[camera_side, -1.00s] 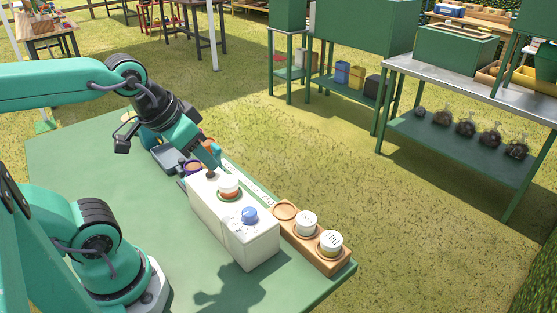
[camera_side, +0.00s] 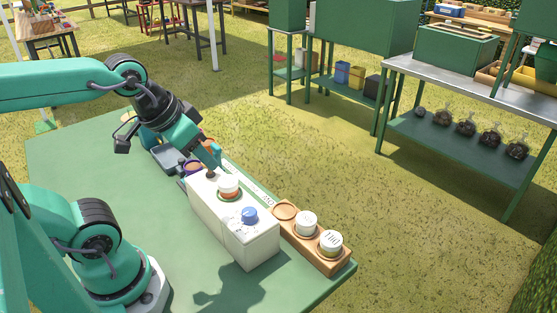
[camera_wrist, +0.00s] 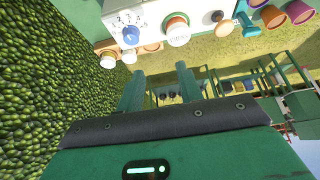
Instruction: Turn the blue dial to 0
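The blue dial (camera_side: 250,215) sits on the front end of the cream box (camera_side: 253,248), near the box's edge. In the wrist view the blue dial (camera_wrist: 131,35) has printed numbers around it; I cannot tell which one it points to. My gripper (camera_side: 215,158) is above the far end of the box, near a small dark knob (camera_side: 210,174), and apart from the dial. In the wrist view my gripper (camera_wrist: 160,88) has its two teal fingers spread with nothing between them.
A wooden holder (camera_side: 312,248) with two white-lidded jars stands right of the box. A grey tray (camera_side: 168,158) lies behind. The green table's left side is clear.

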